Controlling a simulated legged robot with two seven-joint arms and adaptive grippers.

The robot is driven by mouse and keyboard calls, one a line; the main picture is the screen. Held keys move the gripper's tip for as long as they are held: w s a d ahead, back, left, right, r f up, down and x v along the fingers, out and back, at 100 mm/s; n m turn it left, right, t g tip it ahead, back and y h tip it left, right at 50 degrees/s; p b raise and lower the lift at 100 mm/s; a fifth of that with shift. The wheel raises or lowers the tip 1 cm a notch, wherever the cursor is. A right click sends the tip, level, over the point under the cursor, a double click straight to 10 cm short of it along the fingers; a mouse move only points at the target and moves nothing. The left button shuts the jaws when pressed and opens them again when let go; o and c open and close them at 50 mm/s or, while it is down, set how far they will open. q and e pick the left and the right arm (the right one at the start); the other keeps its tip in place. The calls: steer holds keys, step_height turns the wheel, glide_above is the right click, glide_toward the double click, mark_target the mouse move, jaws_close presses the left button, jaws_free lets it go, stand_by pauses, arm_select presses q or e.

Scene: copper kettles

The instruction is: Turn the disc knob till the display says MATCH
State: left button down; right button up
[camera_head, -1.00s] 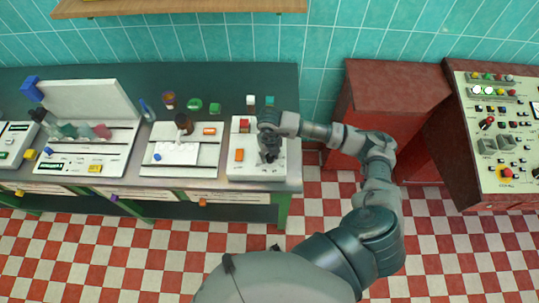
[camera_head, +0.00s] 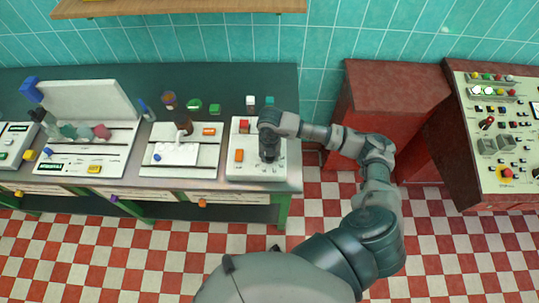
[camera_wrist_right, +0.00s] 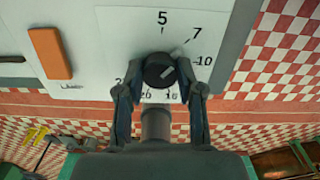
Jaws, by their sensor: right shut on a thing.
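The disc knob (camera_wrist_right: 158,70) is dark and round, with a light pointer mark towards its right side. It sits on a white panel (camera_head: 250,170) with a printed number dial around it, including 5, 7 and 10. My right gripper (camera_wrist_right: 160,88) has a finger on each side of the knob and is shut on it. In the head view my right gripper (camera_head: 269,150) points down over the panel and hides the knob. No display reading MATCH can be made out. My left gripper is not in view.
An orange bar (camera_wrist_right: 50,53) lies on the panel beside the dial; a red block (camera_head: 244,126) stands at its back. Other white panels (camera_head: 180,150) fill the bench to the left. A red cabinet (camera_head: 390,90) and a control console (camera_head: 500,130) stand to the right.

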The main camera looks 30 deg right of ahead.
steer(key=o, duration=1.2)
steer(key=shift+c, duration=0.2)
steer(key=shift+r, duration=0.2)
step_height(320, 180, up, 12)
steer(key=shift+f, duration=0.25)
steer(key=shift+d, duration=0.1)
